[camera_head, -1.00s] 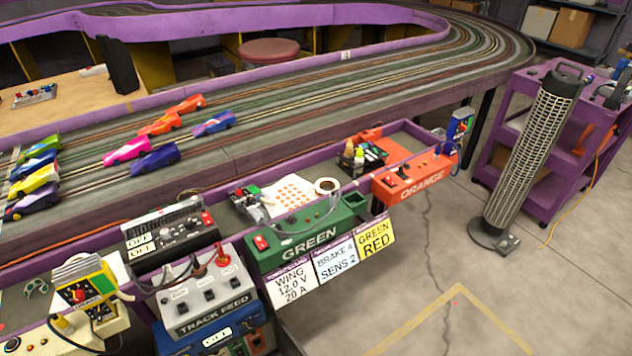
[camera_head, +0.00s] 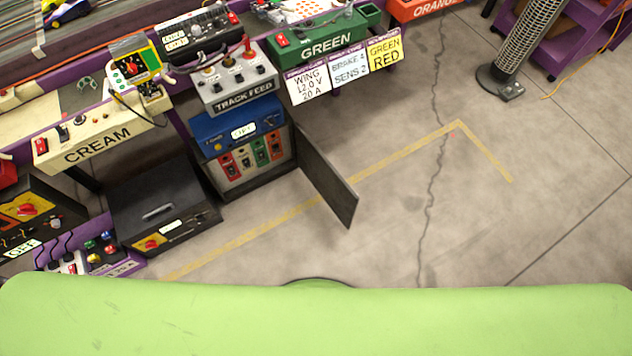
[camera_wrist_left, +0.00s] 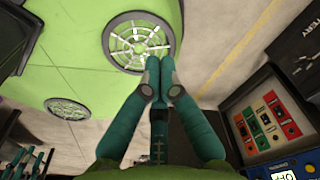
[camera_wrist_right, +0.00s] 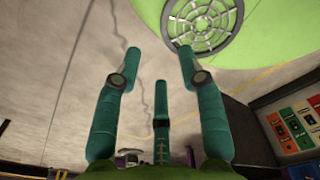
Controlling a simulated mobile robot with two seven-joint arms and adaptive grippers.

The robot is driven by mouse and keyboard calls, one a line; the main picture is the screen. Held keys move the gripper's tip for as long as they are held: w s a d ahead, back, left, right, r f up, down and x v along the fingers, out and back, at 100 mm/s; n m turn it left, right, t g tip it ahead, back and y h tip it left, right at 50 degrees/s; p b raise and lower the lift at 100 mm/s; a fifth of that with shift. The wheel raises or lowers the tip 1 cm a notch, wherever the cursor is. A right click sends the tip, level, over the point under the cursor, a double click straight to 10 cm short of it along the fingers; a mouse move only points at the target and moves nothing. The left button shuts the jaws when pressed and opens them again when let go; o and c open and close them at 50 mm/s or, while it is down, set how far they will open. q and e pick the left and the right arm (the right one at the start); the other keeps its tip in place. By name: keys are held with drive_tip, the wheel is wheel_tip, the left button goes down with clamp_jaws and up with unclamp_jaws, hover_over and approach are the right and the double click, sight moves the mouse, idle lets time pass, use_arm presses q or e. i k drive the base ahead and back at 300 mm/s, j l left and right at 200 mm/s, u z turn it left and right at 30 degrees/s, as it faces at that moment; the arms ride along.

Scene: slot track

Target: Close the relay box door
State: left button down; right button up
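The relay box (camera_head: 240,128) has a blue top and a white panel with red, green and orange switches. Its dark flat door (camera_head: 327,178) stands wide open, swung out from the box's right edge over the floor. The switch panel also shows in the left wrist view (camera_wrist_left: 268,122) and in the right wrist view (camera_wrist_right: 297,127). My left gripper (camera_wrist_left: 160,68) has its fingertips together with nothing visible between them. My right gripper (camera_wrist_right: 160,54) has its fingers spread and empty. Neither gripper shows in the head view.
A black box with a handle (camera_head: 160,208) sits left of the relay box. The track feed unit (camera_head: 235,85) is above it. Hanging signs (camera_head: 345,68) are at upper right. The floor (camera_head: 440,215) right of the door is clear, with yellow tape. A heater (camera_head: 520,45) stands farther off.

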sight(340, 196)
drive_tip(key=l+u, duration=0.1)
drive_tip(key=u, duration=1.6)
drive_tip(key=k+l, duration=0.1)
drive_tip(key=l, duration=0.35)
drive_tip(key=l+u, duration=0.15)
drive_tip(key=l, duration=0.25)
drive_tip(key=k+l, duration=0.2)
drive_tip(key=l, duration=0.25)
drive_tip(key=k+l+u, duration=0.15)
drive_tip(key=l, duration=0.7)
drive_tip(key=k+u, duration=0.05)
